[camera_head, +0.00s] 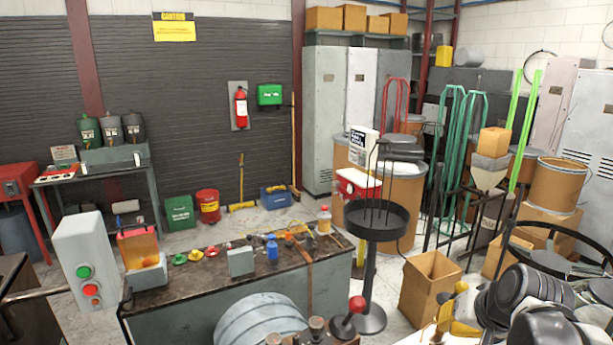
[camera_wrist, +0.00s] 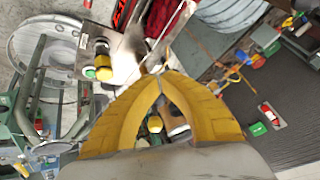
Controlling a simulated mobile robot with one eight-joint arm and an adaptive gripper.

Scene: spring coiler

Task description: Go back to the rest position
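My gripper (camera_wrist: 161,77) shows in the wrist view as two yellow fingers that meet at their tips, with nothing visible held between them. In the head view, yellow parts that look like my gripper (camera_head: 460,310) show at the lower right, partly hidden by my dark arm links. Its fingertips cannot be made out there. In the wrist view, a metal control box (camera_wrist: 105,68) with green and yellow buttons lies beyond the fingers, to the left of the tips. I cannot tell how far it is from them.
A workbench (camera_head: 225,298) with several small items stands at the front centre. A round black tray on a stand (camera_head: 370,219) and an open cardboard box (camera_head: 430,290) are left of my arm. A grey control box (camera_head: 85,260) stands at left. Floor shows behind the bench.

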